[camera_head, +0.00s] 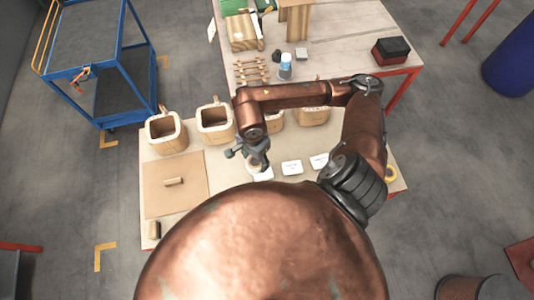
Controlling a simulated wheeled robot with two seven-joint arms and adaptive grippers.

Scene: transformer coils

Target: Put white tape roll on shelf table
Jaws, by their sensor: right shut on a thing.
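My right arm reaches in from the right over the near table (220,172). Its gripper (254,160) points down near the middle of that table and is shut on a small pale round thing, which looks like the white tape roll (253,166). The fingers and arm partly hide it, and a white card lies just beside it. A back table (345,40) stands beyond; I cannot tell whether it is the shelf table. My left gripper is not in view.
Several wooden coil boxes (166,132) stand along the near table's far side. White cards (291,167) and a yellow roll (390,172) lie on it. A blue cart (92,40) stands back left. The back table holds a bottle (285,68) and a red-black box (391,50).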

